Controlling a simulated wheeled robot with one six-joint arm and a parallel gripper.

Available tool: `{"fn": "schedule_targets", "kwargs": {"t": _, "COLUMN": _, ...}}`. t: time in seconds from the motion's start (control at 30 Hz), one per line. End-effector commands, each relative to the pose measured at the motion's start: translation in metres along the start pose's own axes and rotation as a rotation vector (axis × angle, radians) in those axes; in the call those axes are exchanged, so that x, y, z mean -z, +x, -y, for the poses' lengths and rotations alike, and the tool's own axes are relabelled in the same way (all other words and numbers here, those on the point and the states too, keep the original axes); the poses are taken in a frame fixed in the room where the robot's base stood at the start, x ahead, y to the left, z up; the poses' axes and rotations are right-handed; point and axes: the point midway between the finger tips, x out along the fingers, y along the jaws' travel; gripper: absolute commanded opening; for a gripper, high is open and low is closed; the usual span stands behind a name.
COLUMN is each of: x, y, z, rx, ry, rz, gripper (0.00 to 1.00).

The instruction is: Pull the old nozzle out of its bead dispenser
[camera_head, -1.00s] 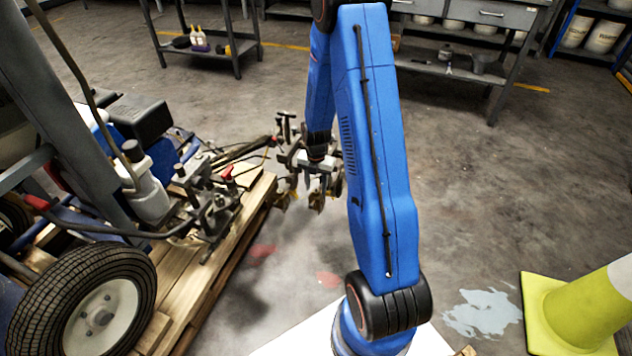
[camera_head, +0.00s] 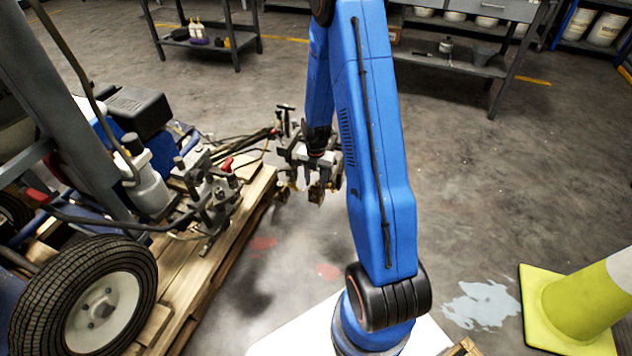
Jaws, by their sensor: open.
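The line striper (camera_head: 150,190) stands on a wooden pallet at the left, with hoses and clamped fittings reaching toward the middle. A dark metal assembly with brownish-yellow parts (camera_head: 316,194) hangs at the end of its boom, beyond the pallet edge. It may be the bead dispenser; the old nozzle is too small to pick out. My gripper (camera_head: 313,178) points down at this assembly, overlapping it in the picture. It is open, with nothing visible between its fingers. I cannot tell whether it touches anything. My blue arm hides what lies right behind it.
The pallet (camera_head: 225,235) edge and a large black tyre (camera_head: 85,300) lie at the left. A workbench (camera_head: 455,62) and a small cart (camera_head: 208,38) are at the back. Concrete floor at the right is mostly free.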

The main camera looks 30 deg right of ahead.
Motion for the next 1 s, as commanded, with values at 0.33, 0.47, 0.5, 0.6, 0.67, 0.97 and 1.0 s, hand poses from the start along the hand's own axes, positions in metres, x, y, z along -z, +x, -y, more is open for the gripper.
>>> {"fn": "schedule_targets", "kwargs": {"t": 0.33, "x": 0.0000, "y": 0.0000, "z": 0.0000, "rx": 0.000, "ry": 0.000, "rz": 0.000, "gripper": 0.03}}
{"fn": "schedule_targets", "kwargs": {"t": 0.47, "x": -0.0001, "y": -0.0004, "z": -0.0001, "rx": 0.000, "ry": 0.000, "rz": 0.000, "gripper": 0.03}}
{"fn": "schedule_targets", "kwargs": {"t": 0.5, "x": -0.0001, "y": -0.0007, "z": -0.0001, "rx": 0.000, "ry": 0.000, "rz": 0.000, "gripper": 0.03}}
{"fn": "schedule_targets", "kwargs": {"t": 0.6, "x": -0.0002, "y": -0.0021, "z": -0.0001, "rx": 0.000, "ry": 0.000, "rz": 0.001, "gripper": 0.03}}
{"fn": "schedule_targets", "kwargs": {"t": 0.67, "x": -0.0002, "y": -0.0031, "z": -0.0002, "rx": 0.000, "ry": 0.000, "rz": 0.001, "gripper": 0.03}}
{"fn": "schedule_targets", "kwargs": {"t": 0.97, "x": -0.0002, "y": -0.0080, "z": -0.0002, "rx": 0.000, "ry": 0.000, "rz": 0.001, "gripper": 0.03}}
{"fn": "schedule_targets", "kwargs": {"t": 1.0, "x": -0.0002, "y": -0.0087, "z": -0.0001, "rx": 0.000, "ry": 0.000, "rz": 0.000, "gripper": 0.03}}
